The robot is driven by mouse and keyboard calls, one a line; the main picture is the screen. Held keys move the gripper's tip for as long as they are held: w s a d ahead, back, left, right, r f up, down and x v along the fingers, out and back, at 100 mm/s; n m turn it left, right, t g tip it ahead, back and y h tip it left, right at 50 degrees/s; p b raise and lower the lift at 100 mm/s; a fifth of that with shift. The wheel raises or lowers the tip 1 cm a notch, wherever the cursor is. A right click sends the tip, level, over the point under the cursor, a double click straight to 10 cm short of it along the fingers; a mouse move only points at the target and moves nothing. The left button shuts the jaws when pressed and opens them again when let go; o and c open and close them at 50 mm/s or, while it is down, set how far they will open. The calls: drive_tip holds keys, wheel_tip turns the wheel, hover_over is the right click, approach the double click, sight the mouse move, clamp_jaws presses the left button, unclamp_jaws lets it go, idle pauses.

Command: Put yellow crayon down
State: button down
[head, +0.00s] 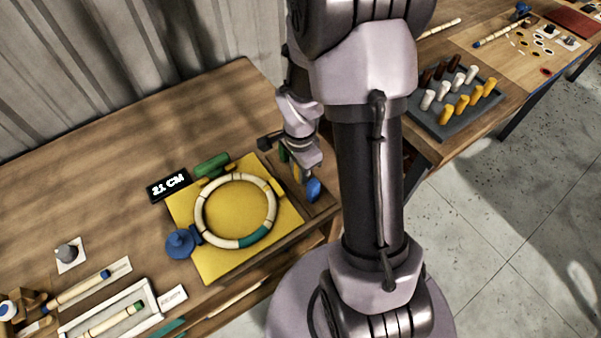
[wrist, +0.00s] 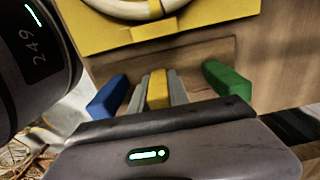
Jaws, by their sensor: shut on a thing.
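The yellow crayon (wrist: 158,92) sits between the two grey fingers of my gripper (wrist: 158,78) in the wrist view. My gripper is shut on it, over a shallow brown wooden tray (wrist: 205,52). A blue crayon (wrist: 108,96) lies to the left and a green crayon (wrist: 228,80) to the right, both apart from the fingers. In the head view my gripper (head: 300,172) is at the tray, right of the yellow board, with the blue crayon (head: 314,190) beside it. I cannot tell whether the yellow crayon touches the tray floor.
The yellow board (head: 205,262) bears a pale rattan ring (head: 237,177) with a teal section. A black "21 CM" sign (head: 169,185) stands behind it. The table's front edge is close to the tray. A grey rack (head: 430,122) with several pegs stands on the right table.

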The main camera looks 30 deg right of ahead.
drive_tip(key=shift+r, duration=0.1)
drive_tip(key=c, duration=1.3)
unclamp_jaws()
drive_tip(key=shift+o, duration=0.2)
wheel_tip(320, 180, up, 12)
drive_tip(key=p, duration=0.4)
drive_tip(key=s+a+r+n+t+y, duration=0.1)
drive_tip(key=s+a+r+n+t, duration=0.2)
drive_tip(key=r, duration=0.6)
drive_tip(key=s+a+r+n+t+y, duration=0.1)
drive_tip(key=s+a+r+n+t, duration=0.1)
drive_tip(key=s+a+r+n, duration=0.6)
drive_tip(key=a+r+n, duration=0.1)
drive_tip(key=a+n, duration=0.1)
drive_tip(key=a, duration=0.1)
drive_tip(key=shift+s+a+t, duration=0.2)
drive_tip(key=shift+a+t, duration=0.05)
drive_tip(key=shift+t, duration=0.15)
